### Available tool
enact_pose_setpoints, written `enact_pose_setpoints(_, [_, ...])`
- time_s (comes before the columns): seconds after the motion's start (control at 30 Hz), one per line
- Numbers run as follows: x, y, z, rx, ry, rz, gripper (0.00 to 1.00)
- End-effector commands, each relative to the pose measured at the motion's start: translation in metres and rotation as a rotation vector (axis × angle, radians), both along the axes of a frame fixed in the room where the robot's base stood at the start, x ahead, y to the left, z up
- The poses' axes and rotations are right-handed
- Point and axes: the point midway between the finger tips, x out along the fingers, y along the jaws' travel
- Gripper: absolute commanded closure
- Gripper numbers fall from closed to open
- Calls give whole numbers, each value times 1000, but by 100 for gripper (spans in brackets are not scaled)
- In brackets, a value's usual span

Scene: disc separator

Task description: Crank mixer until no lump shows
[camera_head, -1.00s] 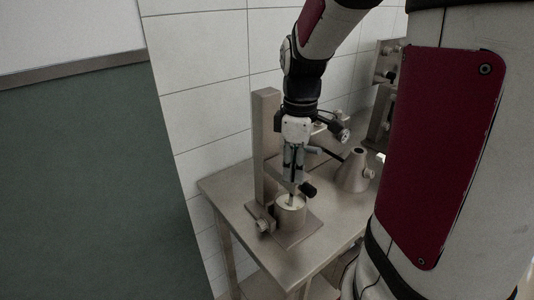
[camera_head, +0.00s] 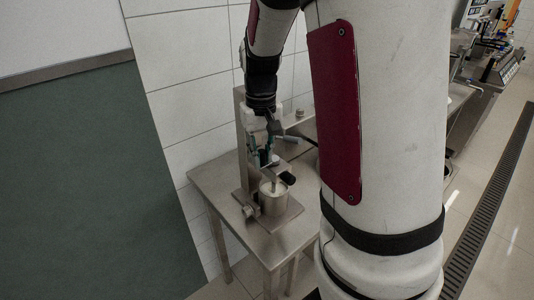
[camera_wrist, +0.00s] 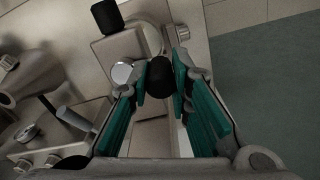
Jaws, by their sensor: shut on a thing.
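The mixer is a metal stand with a tall flat column (camera_head: 243,130) on a small steel table. A metal cup (camera_head: 273,202) stands on its base, with pale contents at the rim; I cannot tell whether a lump shows. My gripper (camera_head: 263,160) points down above the cup, close to the column. In the wrist view my gripper (camera_wrist: 165,82) has its green-padded fingers closed around a dark round knob (camera_wrist: 158,72). A separate black grip (camera_head: 288,178) sticks out to the right above the cup; it also shows in the wrist view (camera_wrist: 106,15).
The steel table (camera_head: 280,255) has bare space in front of the mixer. A tiled wall (camera_head: 180,60) stands close behind. In the wrist view a metal cone-shaped part (camera_wrist: 30,75) lies to the left. My own arm covers the table's right side in the head view.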

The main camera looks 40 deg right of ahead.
Motion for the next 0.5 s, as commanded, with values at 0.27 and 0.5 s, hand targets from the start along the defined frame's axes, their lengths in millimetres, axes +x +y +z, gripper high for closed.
enact_pose_setpoints(0.27, [10,-1,1,0,0,-262,100])
enact_pose_setpoints(0.5, [19,-5,1,0,0,-491,100])
